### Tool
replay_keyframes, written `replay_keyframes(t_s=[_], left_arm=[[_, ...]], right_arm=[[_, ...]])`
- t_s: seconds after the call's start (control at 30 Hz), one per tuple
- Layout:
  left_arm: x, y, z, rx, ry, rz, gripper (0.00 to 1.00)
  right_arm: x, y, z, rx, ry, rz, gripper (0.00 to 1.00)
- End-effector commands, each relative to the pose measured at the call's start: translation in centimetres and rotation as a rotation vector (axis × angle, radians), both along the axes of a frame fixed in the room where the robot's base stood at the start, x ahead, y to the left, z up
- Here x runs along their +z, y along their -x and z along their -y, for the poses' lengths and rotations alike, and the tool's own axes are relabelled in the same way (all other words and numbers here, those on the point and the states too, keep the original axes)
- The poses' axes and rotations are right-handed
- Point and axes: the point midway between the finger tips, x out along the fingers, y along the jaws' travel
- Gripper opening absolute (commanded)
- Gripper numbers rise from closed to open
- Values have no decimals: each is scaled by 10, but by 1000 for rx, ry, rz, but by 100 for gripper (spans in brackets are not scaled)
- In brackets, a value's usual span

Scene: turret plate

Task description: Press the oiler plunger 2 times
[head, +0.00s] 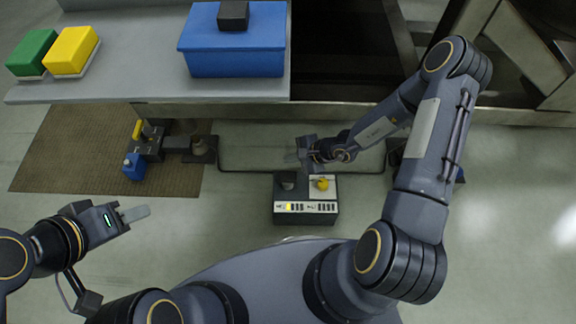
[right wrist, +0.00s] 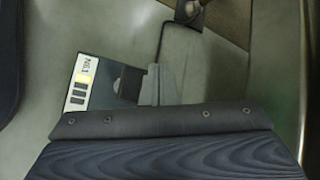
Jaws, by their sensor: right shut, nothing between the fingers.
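A dark box (head: 306,217) stands below the bench in the head view. On top it has a dark round part (head: 288,183) and a yellow knob (head: 322,183) on a pale plate; I cannot tell for sure which is the oiler plunger. Its front strip has one lit yellow mark. My right gripper (head: 303,155) is shut and empty, just beyond the box and apart from the knob as far as I can tell. The right wrist view shows the box (right wrist: 98,88) beside the grey fingers (right wrist: 158,85). My left gripper (head: 136,213) is at lower left, away from everything; its jaw opening is unclear.
A grey bench (head: 140,75) holds a blue case (head: 235,50) and a green block (head: 32,52) and yellow block (head: 71,50). A dark fixture with a blue part (head: 134,167) stands at left over a brown mat (head: 60,155).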

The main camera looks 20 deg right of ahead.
Motion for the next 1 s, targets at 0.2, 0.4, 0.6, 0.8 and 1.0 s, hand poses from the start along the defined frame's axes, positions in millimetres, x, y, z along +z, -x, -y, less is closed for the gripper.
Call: replay_keyframes(t_s=[0.2, 0.4, 0.6, 0.8, 1.0], left_arm=[[1, 0, 0, 0, 0, 0, 36], [0, 0, 0, 0, 0, 0, 36], [-4, 0, 0, 0, 0, 0, 36], [-19, 0, 0, 0, 0, 0, 36], [-39, 0, 0, 0, 0, 0, 36]], right_arm=[[1, -1, 2, -3, 6, 16, 0], [1, -1, 2, -3, 6, 16, 0], [-6, -1, 2, -2, 7, 15, 0], [-26, -1, 2, -2, 7, 13, 0], [-56, -1, 2, -3, 5, 14, 0]])
